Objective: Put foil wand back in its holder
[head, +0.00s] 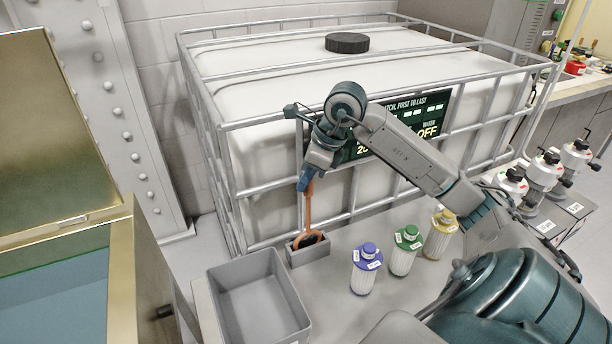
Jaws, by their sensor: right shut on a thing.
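The foil wand (309,212) is orange, with a straight handle and a loop at its lower end. My right gripper (306,182) is shut on the upper end of the handle, and the wand hangs nearly upright below it. The holder (308,256) is a small grey open box on the bench. The wand's loop is at the holder's mouth, overlapping its rim and dark inside. I cannot tell how deep the loop sits or whether it touches the holder. My left gripper is not in view.
A larger grey bin (258,300) stands front left of the holder. Bottles with purple (367,272), green (405,252) and yellow (441,235) caps stand to the right. A caged white tank (330,75) is behind. An open gold-edged vat (75,270) is at left.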

